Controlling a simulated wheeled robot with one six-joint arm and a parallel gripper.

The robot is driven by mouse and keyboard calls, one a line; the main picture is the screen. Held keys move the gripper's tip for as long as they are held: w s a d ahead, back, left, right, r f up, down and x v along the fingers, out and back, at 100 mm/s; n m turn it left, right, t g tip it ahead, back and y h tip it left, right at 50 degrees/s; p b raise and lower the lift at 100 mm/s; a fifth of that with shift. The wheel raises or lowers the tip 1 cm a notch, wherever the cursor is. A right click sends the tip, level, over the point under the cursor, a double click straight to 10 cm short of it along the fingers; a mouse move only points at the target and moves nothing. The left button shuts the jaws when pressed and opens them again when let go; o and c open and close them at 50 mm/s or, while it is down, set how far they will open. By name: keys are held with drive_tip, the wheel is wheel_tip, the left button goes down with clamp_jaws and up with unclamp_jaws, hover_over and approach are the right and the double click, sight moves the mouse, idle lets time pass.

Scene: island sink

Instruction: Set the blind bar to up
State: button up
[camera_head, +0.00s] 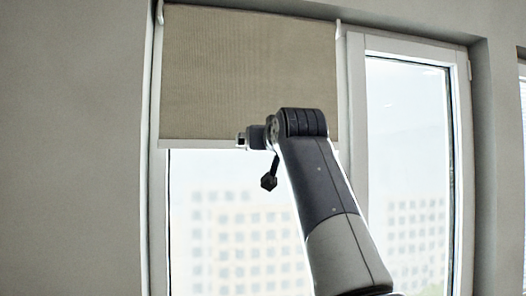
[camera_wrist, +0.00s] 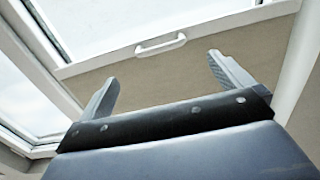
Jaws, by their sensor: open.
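The beige roller blind (camera_head: 245,65) hangs partway down over the left window pane. Its pale blind bar (camera_head: 200,144) runs along the lower edge. In the wrist view, the bar (camera_wrist: 225,24) carries a small white handle (camera_wrist: 160,45), with the blind's fabric below it in the picture. My gripper (camera_wrist: 163,68) is open, its two fingers apart and pointing towards the bar, one to each side of the handle. Nothing is between the fingertips, and the handle appears just beyond them.
The window frame (camera_head: 354,110) divides the blind's pane from a second pane (camera_head: 408,150) on the right. A grey wall (camera_head: 70,150) stands at left. Pale buildings show through the glass. The glass below the blind is clear apart from my arm.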

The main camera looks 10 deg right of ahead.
drive_tip(key=shift+s, duration=0.35)
drive_tip(key=shift+c, duration=0.3)
